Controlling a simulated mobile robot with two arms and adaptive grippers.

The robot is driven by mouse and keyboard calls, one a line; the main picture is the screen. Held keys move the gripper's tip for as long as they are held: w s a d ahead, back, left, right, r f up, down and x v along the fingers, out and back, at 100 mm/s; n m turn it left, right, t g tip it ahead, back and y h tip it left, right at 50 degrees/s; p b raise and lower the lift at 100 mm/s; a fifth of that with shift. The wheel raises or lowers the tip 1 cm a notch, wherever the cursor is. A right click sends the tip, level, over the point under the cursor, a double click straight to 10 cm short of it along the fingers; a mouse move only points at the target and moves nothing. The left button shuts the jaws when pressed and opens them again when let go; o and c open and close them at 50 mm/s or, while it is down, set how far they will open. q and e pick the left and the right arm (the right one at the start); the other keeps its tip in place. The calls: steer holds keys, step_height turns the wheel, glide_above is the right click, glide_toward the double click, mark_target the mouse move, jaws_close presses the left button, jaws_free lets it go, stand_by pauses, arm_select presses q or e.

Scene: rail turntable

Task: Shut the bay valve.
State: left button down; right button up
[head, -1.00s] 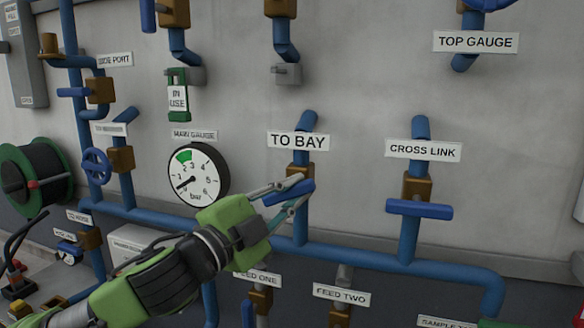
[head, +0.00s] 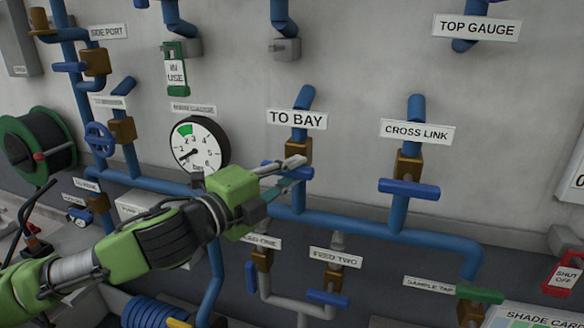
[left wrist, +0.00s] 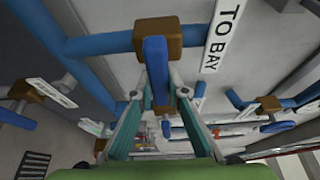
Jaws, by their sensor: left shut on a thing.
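The bay valve, under the TO BAY label (head: 297,119), has a brown body (head: 298,151) on a blue pipe and a blue lever handle (head: 270,169). My left gripper (head: 298,168) is shut on this handle, and its fingers partly hide it in the head view. The handle lies roughly level, across the upright pipe. In the left wrist view the blue handle (left wrist: 156,68) sits between the fingertips (left wrist: 160,94) and stands square to the pipe beside the brown body (left wrist: 158,34). My right gripper is not in view.
The cross link valve (head: 409,188) is to the right, its handle also crosswise. The main gauge (head: 198,142) is just left of my gripper. The feed one valve (head: 262,260) and feed two valve (head: 331,279) are below. A green IN USE tag (head: 176,70) hangs above the gauge.

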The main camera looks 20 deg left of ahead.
arm_select(q)
steer(key=shift+w+a+r, duration=0.1)
steer(key=c, duration=2)
jaws_free()
steer(key=shift+o, duration=0.2)
steer(key=shift+w, duration=0.1)
steer(key=v, duration=0.7)
steer(key=shift+s, duration=0.2)
steer(key=shift+a, duration=0.1)
